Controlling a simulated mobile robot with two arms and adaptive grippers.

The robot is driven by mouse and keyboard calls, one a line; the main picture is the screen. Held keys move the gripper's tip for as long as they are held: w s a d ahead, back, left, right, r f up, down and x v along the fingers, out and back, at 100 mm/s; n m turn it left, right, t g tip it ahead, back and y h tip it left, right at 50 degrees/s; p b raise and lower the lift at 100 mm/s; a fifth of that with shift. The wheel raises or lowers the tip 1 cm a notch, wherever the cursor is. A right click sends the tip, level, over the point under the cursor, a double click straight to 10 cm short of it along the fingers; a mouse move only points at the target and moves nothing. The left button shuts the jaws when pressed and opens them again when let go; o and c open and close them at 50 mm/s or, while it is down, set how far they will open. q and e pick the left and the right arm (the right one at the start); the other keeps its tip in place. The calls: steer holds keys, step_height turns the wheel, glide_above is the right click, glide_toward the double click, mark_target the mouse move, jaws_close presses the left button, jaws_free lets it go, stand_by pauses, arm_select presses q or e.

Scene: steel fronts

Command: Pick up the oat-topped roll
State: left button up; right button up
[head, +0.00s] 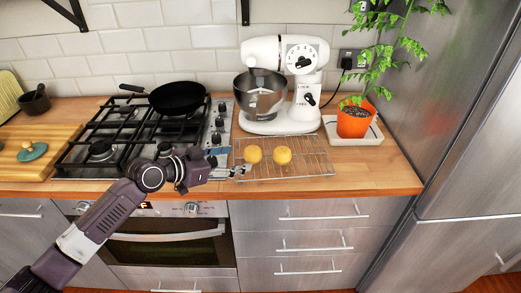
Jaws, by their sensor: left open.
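Two small golden-yellow rolls sit side by side on a wire cooling rack (310,169) on the wooden counter. The left roll (253,154) and the right roll (282,155) look much alike. The toppings are too small to make out, so I cannot tell which one is oat-topped. My left gripper (241,170) is open at the rack's left edge, just left of and nearer than the left roll, apart from both rolls. My right gripper is not in view.
A white stand mixer (285,80) with a steel bowl stands behind the rack. A gas hob (140,135) with a black pan (177,98) is to the left. A potted plant (353,120) stands at right on a pale tray. The rack's right part is empty.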

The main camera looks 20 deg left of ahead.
mark_target(246, 154)
arm_select(q)
steer(key=shift+p+x, duration=0.45)
steer(key=shift+x, duration=0.45)
steer(key=shift+w+d+p, duration=0.55)
steer(key=shift+w+d, duration=0.2)
steer(key=shift+w, duration=0.25)
steer(key=shift+f+x, duration=0.2)
steer(key=shift+x, duration=0.8)
steer(key=shift+w+f, duration=0.1)
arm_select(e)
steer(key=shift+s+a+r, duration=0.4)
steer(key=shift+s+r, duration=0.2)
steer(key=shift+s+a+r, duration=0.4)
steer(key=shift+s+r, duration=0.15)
arm_select(q)
steer(key=c, duration=1)
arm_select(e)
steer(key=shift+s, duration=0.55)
